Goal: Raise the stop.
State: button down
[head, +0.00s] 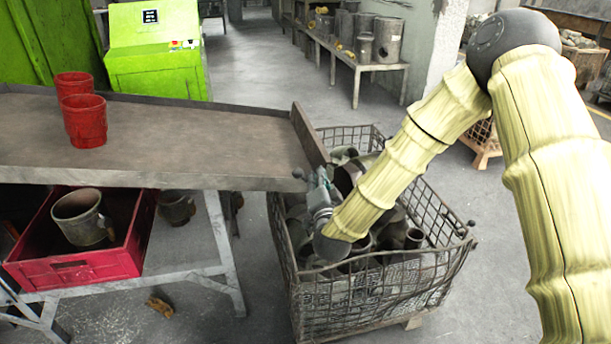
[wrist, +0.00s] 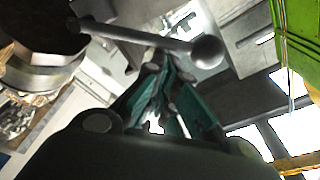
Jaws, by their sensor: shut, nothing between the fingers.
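A flat grey plate (head: 309,136) stands along the right end of the table and looks like the stop. A small dark ball knob (head: 298,173) shows at the table's near right corner. In the wrist view a grey rod ends in a ball (wrist: 207,51) and crosses close to my fingertips. My gripper (head: 319,184) is over the left side of the wire basket, just right of and below the knob. In the wrist view its teal fingers (wrist: 158,78) are shut and empty. I cannot tell whether they touch the rod. My wrist hides part of the basket.
The wire basket (head: 370,297) full of metal parts lies below my wrist. Two red cups (head: 85,120) stand on the grey table (head: 180,137). A red crate (head: 75,272) holding a metal pot is under it.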

jog(key=shift+a+f, duration=0.1)
jog(key=shift+a, duration=0.1)
dwell(0.5)
notch_tip(320, 180, up, 3)
jog(key=w+d+p, duration=0.1)
jog(key=d+p, duration=0.1)
jog(key=d, duration=0.1)
jog(key=s+f, duration=0.1)
jog(key=s, duration=0.8)
jog(key=shift+s+d+f, duration=0.15)
jog(key=shift+s+d, duration=0.1)
jog(key=shift+d, duration=0.15)
